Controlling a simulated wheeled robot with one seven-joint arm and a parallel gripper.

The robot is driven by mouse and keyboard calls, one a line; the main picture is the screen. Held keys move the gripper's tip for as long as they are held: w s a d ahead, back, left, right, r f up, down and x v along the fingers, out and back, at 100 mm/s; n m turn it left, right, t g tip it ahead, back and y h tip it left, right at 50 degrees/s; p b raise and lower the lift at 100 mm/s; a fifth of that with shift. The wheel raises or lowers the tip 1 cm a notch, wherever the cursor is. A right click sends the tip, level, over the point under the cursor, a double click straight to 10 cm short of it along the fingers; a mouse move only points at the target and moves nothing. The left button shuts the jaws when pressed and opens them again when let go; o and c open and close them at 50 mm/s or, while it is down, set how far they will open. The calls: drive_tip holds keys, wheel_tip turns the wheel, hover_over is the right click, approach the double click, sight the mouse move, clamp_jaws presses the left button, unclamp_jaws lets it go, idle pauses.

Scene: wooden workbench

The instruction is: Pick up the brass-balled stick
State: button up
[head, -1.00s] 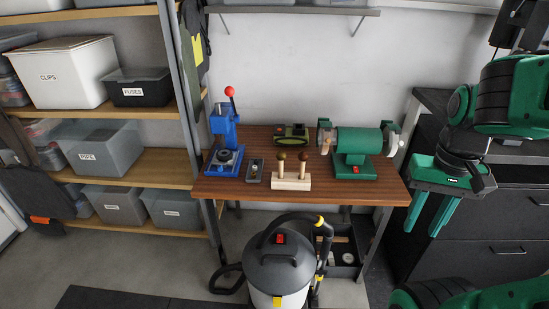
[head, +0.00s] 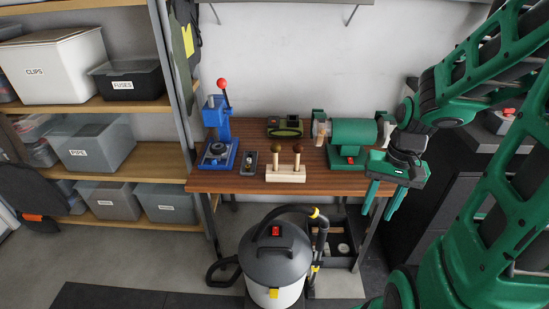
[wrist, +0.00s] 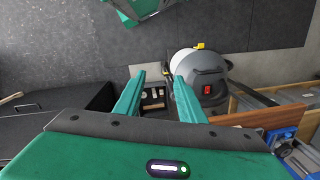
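A pale wooden block (head: 285,174) stands near the front edge of the workbench and holds two upright sticks with balls on top. The left stick's ball (head: 277,146) is dark olive, the closer of the two to brass. The right stick's ball (head: 298,148) is reddish brown. My gripper (head: 379,208) is open and empty, fingers pointing down, off the bench's front right corner and well right of the block. In the wrist view the fingers (wrist: 155,80) are apart with nothing between them. The sticks do not show there.
On the workbench (head: 230,183) stand a blue press (head: 219,130), a small dark grey box (head: 248,162), a green device (head: 285,127) and a green grinder (head: 353,134) between block and gripper. A vacuum cleaner (head: 274,262) stands in front. Black drawers (head: 425,205) are at right.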

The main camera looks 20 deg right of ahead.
sight(275, 162)
drive_tip(key=w+a+f+m+t+y, duration=0.4)
drive_tip(key=w+a+f+m+y, duration=0.4)
drive_tip(key=w+a+f, duration=0.75)
drive_tip(key=w+d+r+m+t, duration=0.2)
drive_tip(key=w+m+t, duration=0.4)
drive_tip(key=w+m, duration=0.15)
drive_tip(key=w+d+r+m+t, duration=0.2)
drive_tip(key=w+m+t, duration=0.4)
drive_tip(key=m, duration=0.3)
drive_tip(key=shift+h, duration=0.4)
drive_tip(key=x, duration=1)
drive_tip(key=shift+w+d+r, duration=0.1)
drive_tip(key=shift+w+d, duration=0.05)
drive_tip(key=shift+w, duration=0.1)
clamp_jaws()
